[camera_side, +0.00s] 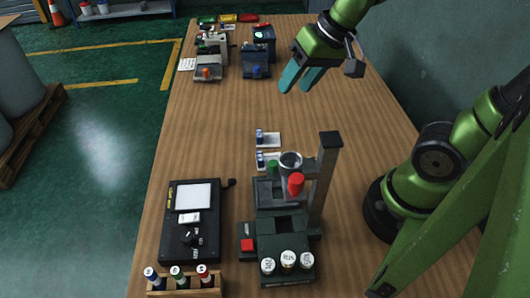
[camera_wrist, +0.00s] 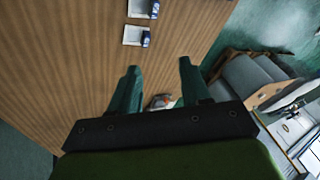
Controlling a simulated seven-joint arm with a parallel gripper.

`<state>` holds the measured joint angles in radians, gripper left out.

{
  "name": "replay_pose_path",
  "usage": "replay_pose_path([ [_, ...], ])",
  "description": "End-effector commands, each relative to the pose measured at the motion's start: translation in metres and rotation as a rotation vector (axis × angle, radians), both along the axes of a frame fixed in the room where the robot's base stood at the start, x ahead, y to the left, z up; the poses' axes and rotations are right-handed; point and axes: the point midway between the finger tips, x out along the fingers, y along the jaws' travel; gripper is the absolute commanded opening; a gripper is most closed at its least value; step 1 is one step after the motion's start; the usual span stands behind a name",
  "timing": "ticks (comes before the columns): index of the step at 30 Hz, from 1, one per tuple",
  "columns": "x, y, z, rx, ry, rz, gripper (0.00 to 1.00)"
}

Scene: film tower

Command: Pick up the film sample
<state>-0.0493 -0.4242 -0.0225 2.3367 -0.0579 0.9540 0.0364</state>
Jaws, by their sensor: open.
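My gripper (camera_side: 296,88) is open and empty, with teal fingers, high over the right part of the table; its fingers also show in the wrist view (camera_wrist: 159,68). A small white-and-dark piece (camera_side: 188,218) lies on the black light box (camera_side: 179,252). I cannot tell which of these is the film sample.
A dark tower device (camera_side: 327,180) with a red knob stands near the pads, several white-capped canisters at its front. A wooden rack (camera_side: 185,290) holds small bottles. Instruments (camera_side: 208,68) stand at the far end. The table between is clear.

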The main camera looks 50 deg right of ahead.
Motion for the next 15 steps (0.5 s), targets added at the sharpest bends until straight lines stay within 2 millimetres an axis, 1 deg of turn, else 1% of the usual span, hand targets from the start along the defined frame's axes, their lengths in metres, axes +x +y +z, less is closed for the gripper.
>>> replay_pose_path([
  [1,0.015,0.0,-0.006,-0.003,0.061,-0.015,0.47],
  [5,0.051,-0.001,-0.021,-0.016,0.2,-0.086,0.47],
  [9,0.086,-0.004,-0.04,-0.044,0.332,-0.193,0.47],
  [12,0.106,-0.007,-0.05,-0.067,0.397,-0.28,0.47],
  [14,0.116,-0.01,-0.053,-0.076,0.422,-0.334,0.47],
  [15,0.12,-0.011,-0.051,-0.078,0.431,-0.371,0.47],
])
